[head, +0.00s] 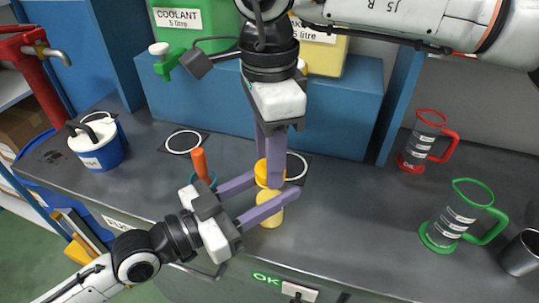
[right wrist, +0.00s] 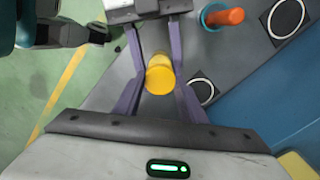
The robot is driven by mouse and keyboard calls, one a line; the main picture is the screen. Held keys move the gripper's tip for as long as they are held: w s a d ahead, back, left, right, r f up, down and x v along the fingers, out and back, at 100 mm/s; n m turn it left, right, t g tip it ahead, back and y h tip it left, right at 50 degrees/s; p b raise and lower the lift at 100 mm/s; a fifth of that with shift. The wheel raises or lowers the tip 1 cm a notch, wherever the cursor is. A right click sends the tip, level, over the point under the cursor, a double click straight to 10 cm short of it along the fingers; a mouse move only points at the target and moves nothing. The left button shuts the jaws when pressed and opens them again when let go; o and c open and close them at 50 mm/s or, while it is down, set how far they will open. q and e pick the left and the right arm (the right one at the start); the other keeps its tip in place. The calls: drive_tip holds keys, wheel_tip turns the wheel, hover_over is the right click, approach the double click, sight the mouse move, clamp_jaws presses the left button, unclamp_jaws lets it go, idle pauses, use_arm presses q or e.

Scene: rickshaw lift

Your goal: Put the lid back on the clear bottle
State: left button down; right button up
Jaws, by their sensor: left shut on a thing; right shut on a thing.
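The clear bottle (head: 271,215) has a pale yellow look and stands upright near the front edge of the grey worktop. My left gripper (head: 274,192) comes in from the lower left, shut on the bottle with a purple finger on each side. The yellow lid (head: 268,173) is directly above the bottle. My right gripper (head: 268,180) points down from above and is shut on the lid. In the right wrist view the lid (right wrist: 160,76) sits between my right fingers (right wrist: 158,72) and hides most of the bottle. I cannot tell whether lid and bottle touch.
An orange-handled tool in a teal holder (head: 199,164) stands just left of the bottle. A blue-and-white pot (head: 97,147) is far left. A red jug (head: 424,144), a green jug (head: 459,217) and a metal cup (head: 521,253) are right. A blue shelf (head: 335,115) stands behind.

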drive_tip(key=m, duration=0.7)
drive_tip(key=shift+w, duration=0.1)
drive_tip(key=m, duration=0.8)
drive_tip(key=shift+d+m, duration=0.1)
drive_tip(key=shift+m, duration=0.2)
drive_tip(key=m, duration=0.6)
drive_tip(key=shift+m, duration=0.3)
drive_tip(key=m, duration=0.6)
drive_tip(key=shift+m, duration=0.3)
drive_tip(key=m, duration=0.4)
drive_tip(key=shift+d, duration=0.1)
drive_tip(key=m, duration=0.4)
drive_tip(key=shift+m, duration=0.3)
drive_tip(key=m, duration=0.4)
drive_tip(key=shift+f+m, duration=0.1)
drive_tip(key=shift+m, duration=0.3)
